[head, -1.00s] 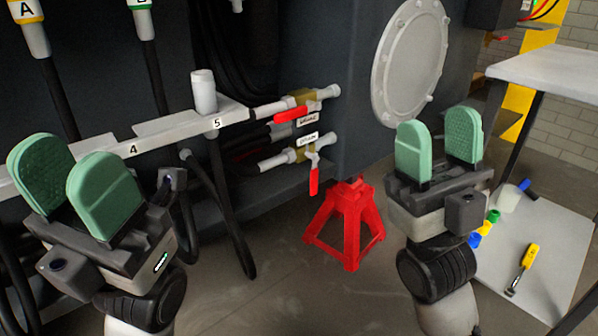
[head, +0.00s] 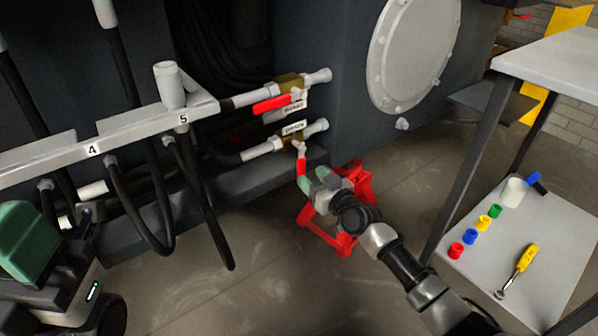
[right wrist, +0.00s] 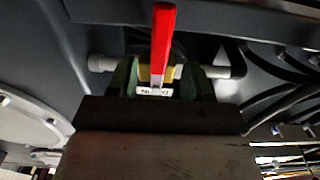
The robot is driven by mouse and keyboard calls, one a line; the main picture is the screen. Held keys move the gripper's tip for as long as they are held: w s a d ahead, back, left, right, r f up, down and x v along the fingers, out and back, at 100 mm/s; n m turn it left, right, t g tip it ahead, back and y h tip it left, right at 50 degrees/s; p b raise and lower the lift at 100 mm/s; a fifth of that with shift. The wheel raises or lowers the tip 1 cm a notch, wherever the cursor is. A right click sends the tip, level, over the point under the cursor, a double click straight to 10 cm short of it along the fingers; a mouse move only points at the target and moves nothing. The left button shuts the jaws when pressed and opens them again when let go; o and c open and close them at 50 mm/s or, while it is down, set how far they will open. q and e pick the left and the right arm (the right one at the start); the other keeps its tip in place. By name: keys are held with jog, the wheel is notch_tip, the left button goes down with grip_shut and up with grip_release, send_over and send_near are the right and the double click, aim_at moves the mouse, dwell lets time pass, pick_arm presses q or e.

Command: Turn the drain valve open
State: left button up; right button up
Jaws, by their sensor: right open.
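The drain valve (head: 290,142) is the lower valve on the dark chassis, with a small label above it. Its red handle (head: 301,166) hangs downward. My right gripper (head: 314,180) is open at the lower end of this handle. In the right wrist view the red handle (right wrist: 163,40) stands in line with the gap between the green fingers of my right gripper (right wrist: 162,82); I cannot tell whether they touch it. My left gripper (head: 28,240) is cut off at the left edge, with one green finger showing.
Another valve with a red, nearly level handle (head: 272,104) sits just above. A red jack stand (head: 345,240) is on the floor behind my right gripper. Hoses hang at left.

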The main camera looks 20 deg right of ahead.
aim_at(303, 170)
jog(key=b+x, duration=0.1)
jog(key=x, duration=0.4)
jog(key=shift+w+b, duration=0.1)
jog(key=shift+b, duration=0.25)
grip_shut()
